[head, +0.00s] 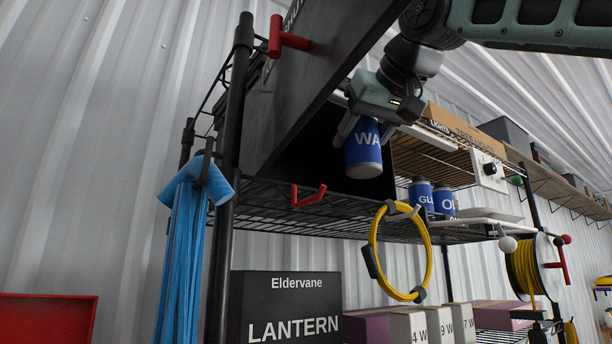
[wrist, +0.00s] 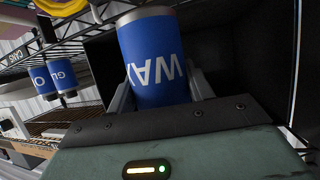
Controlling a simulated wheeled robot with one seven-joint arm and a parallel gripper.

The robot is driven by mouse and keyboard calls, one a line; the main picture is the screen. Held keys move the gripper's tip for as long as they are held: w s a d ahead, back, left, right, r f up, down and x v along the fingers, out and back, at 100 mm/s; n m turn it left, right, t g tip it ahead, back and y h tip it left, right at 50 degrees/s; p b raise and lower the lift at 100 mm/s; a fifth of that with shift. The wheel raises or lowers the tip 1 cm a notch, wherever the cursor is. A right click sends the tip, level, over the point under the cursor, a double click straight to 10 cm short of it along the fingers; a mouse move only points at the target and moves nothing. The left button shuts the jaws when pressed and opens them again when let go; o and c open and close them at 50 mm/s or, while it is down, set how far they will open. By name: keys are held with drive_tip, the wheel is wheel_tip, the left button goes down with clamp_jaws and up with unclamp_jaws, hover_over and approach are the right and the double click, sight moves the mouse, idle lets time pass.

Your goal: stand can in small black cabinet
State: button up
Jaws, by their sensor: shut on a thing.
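My gripper (head: 368,128) is shut on a blue can with white letters "WA" (head: 363,158), near the top centre of the head view. The can hangs nearly upright, its silver end downward. In the wrist view the can (wrist: 152,62) sits between both fingers of my gripper (wrist: 160,90) and reads "WAX". The small black cabinet (head: 262,130) stands on a wire shelf, with a dark panel and red handle above. The can shows against its dark interior. I cannot tell whether the can is inside the opening or just in front, or whether it touches the floor.
Two more blue cans (head: 420,193) and (head: 444,200) stand right of the cabinet. A lantern box (head: 285,305) is below.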

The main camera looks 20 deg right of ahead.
drive_tip(key=w+p, duration=0.1)
drive_tip(key=w, duration=0.2)
drive_tip(key=w+p, duration=0.1)
drive_tip(key=w, duration=0.3)
drive_tip(key=w+a+p, duration=0.1)
drive_tip(key=w+p, duration=0.1)
drive_tip(key=w, duration=0.1)
drive_tip(key=shift+w+a+r, duration=0.1)
drive_tip(key=shift+w+r, duration=0.05)
drive_tip(key=p+x, duration=0.2)
drive_tip(key=x, duration=0.1)
drive_tip(key=shift+w+a+r, duration=0.1)
drive_tip(key=shift+w, duration=0.2)
drive_tip(key=shift+s+f, duration=0.2)
drive_tip(key=shift+f, duration=0.4)
drive_tip(key=o, duration=1.1)
